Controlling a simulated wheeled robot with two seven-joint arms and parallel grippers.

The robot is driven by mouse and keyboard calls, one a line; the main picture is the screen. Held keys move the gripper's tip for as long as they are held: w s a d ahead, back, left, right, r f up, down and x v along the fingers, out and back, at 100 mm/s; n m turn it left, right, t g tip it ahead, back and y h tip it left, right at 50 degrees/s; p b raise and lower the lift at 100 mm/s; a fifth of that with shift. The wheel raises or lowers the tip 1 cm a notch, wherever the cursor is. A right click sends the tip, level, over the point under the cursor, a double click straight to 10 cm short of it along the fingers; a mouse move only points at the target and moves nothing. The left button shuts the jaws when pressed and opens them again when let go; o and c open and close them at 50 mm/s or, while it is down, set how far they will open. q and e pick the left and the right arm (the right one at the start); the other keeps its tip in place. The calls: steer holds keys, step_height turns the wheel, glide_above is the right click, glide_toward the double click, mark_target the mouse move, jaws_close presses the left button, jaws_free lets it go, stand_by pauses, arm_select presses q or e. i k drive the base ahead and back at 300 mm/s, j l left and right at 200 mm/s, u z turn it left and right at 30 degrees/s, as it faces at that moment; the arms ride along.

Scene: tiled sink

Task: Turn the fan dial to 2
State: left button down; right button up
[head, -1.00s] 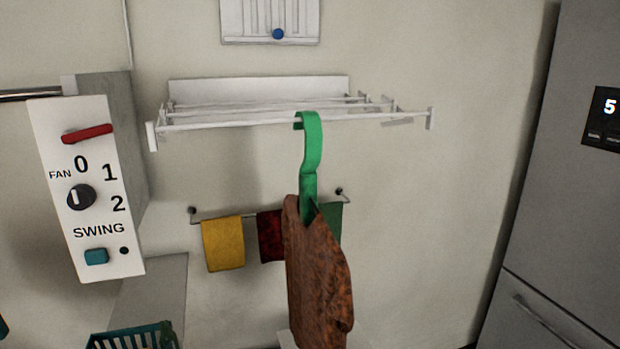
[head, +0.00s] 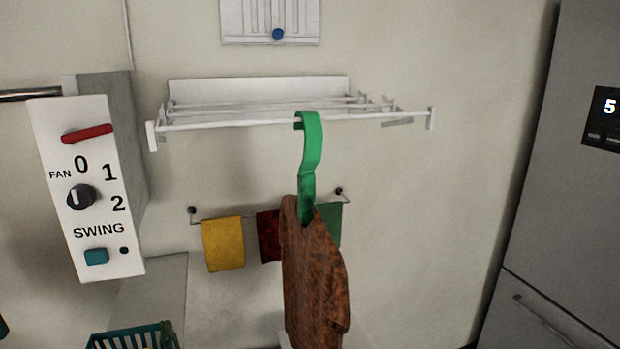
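The fan dial (head: 81,197) is a round black knob with a pale pointer mark, on the white control panel (head: 62,135) at the left of the head view. The numbers 0, 1 and 2 stand around its upper and right side. The pale mark stands nearly upright, on the left part of the knob; I cannot tell for sure which number it points to. Below are the word SWING, a teal button (head: 96,256) and a small black dot. A red bar (head: 87,133) sits above the dial. Neither of my grippers is in view.
A brown garment (head: 315,275) hangs by a green hanger (head: 309,160) from a white wall rack (head: 258,90). Behind it, yellow, dark red and green cloths hang on a rail. A teal basket (head: 130,337) is at the bottom left, a grey fridge (head: 560,190) at the right.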

mark_target(80, 196)
steer(key=u, duration=1.25)
steer(key=k+j, duration=0.1)
steer(key=i, duration=0.15)
steer(key=z, duration=0.05)
